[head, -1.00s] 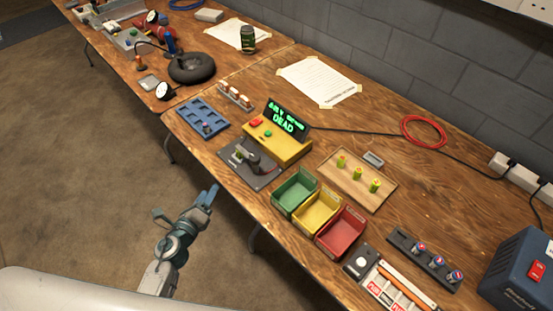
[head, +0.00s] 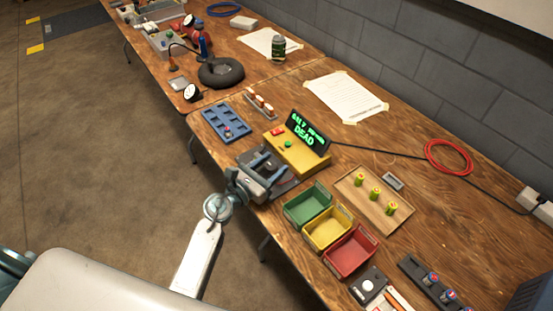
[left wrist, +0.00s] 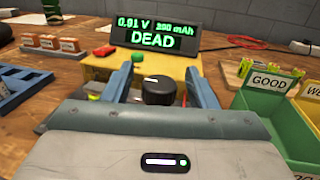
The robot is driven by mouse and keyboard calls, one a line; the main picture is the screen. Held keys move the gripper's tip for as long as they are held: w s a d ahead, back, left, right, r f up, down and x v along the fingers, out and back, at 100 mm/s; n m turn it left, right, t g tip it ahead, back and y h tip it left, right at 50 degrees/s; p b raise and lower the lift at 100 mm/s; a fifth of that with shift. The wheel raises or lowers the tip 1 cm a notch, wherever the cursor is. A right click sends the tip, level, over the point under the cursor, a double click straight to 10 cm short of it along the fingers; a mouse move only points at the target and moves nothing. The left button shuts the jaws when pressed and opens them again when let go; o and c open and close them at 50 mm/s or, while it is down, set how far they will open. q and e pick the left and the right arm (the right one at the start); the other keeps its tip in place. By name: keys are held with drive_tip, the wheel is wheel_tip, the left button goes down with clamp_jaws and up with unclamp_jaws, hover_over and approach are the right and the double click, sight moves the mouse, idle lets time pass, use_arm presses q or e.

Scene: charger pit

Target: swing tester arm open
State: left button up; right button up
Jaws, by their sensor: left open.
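The tester is a yellow box (head: 298,158) with a black display (head: 307,128) showing green text, "DEAD". In the left wrist view the display (left wrist: 156,36) reads about 0.91 V. The tester's grey base plate (head: 285,187) lies in front of the box, mostly hidden by my gripper. My left gripper (head: 262,163) is open over this plate, its blue fingers pointing at the box. In the left wrist view a black knob (left wrist: 158,91), apparently on the tester arm, sits between the open fingers (left wrist: 155,82), with a gap on each side. The rest of the arm is hidden. My right gripper is out of view.
Green (head: 307,204), yellow (head: 327,230) and red (head: 349,254) bins stand just right of my gripper. A blue tray (head: 226,123) lies to its left. A wooden board (head: 366,218) with yellow-green cells lies behind the bins. The floor in front is clear.

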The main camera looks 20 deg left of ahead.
use_arm(q)
drive_tip(key=shift+x, duration=1.05)
clamp_jaws()
drive_tip(key=shift+a+f, duration=0.1)
